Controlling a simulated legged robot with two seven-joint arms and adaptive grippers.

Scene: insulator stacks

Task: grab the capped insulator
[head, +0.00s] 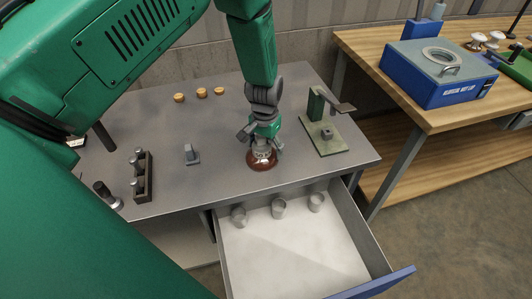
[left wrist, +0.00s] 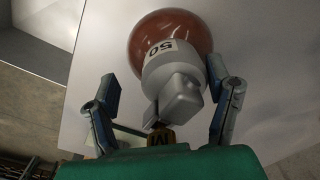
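The capped insulator is a brown glossy disc (head: 261,160) with a grey metal cap, standing on the grey table near its front edge. In the left wrist view the brown disc (left wrist: 170,35) and the grey cap (left wrist: 172,65), marked 50, show close up. My left gripper (head: 262,141) points down right above the insulator. Its fingers are spread on both sides of the cap, and the left wrist view shows a gap beside the cap on the left; contact on the right is hard to tell. My right gripper is not in view.
An open drawer (head: 290,250) with several metal cups juts out below the table front. A green stand (head: 322,130) is at the right, a small grey block (head: 191,154) and a dark rack (head: 143,175) at the left. Orange caps (head: 201,92) lie behind.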

